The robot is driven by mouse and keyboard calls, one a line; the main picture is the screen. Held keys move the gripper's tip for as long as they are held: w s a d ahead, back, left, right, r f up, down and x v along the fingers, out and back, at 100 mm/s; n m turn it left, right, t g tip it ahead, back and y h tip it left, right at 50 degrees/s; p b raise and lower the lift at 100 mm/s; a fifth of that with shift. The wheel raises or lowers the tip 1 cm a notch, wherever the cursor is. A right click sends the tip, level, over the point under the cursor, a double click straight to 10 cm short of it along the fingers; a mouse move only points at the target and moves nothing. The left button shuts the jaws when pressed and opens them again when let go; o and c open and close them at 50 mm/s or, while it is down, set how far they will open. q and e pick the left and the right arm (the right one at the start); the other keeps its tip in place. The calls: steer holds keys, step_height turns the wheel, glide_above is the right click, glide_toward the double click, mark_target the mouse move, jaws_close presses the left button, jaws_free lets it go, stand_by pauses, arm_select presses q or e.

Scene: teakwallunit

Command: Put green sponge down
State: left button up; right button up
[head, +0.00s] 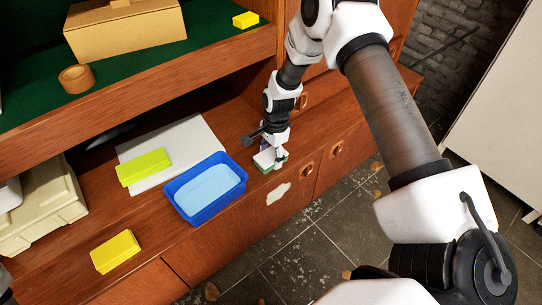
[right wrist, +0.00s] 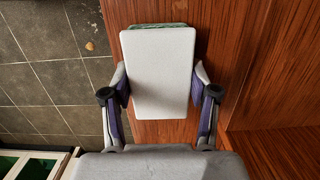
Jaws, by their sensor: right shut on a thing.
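The green sponge (head: 281,161) is a block with a white layer on top and green below. In the right wrist view its white face (right wrist: 158,75) fills the middle, with a green rim at its far end. My right gripper (head: 268,156) is shut on its sides, pointing down. The sponge is at the front edge of the wooden counter (head: 235,125), right of the blue tub (head: 179,207). I cannot tell whether it touches the counter. My left gripper is not in view.
The tub holds light blue water or lining. A yellow-green block (head: 143,168) lies on a white board (head: 196,134); a yellow block (head: 115,252) lies at front left. A green-topped shelf (head: 130,85) with a cardboard box (head: 125,32) and tape roll (head: 76,79) overhangs behind.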

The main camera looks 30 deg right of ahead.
steer(key=shift+f, duration=0.1)
steer(key=o, duration=1)
step_height(320, 180, up, 12)
steer(key=d+p, duration=0.1)
steer(key=p, duration=0.2)
steer(key=s+a+f+n, duration=0.6)
steer(key=s+f, duration=0.4)
steer(key=f, duration=0.1)
steer(key=s+a+f+n, duration=0.1)
steer(key=s+n, duration=0.2)
steer(key=s, duration=0.3)
steer(key=s+a+f+n+h, duration=0.1)
steer(key=s+f+n, duration=0.1)
steer(key=s+n, duration=0.2)
steer(key=s+a+f+n, duration=0.1)
steer(key=s+f+n, duration=0.1)
steer(key=s, duration=0.6)
steer(key=shift+s+a+f+n, duration=0.15)
steer(key=shift+s+a+n, duration=0.1)
steer(key=shift+n, duration=0.65)
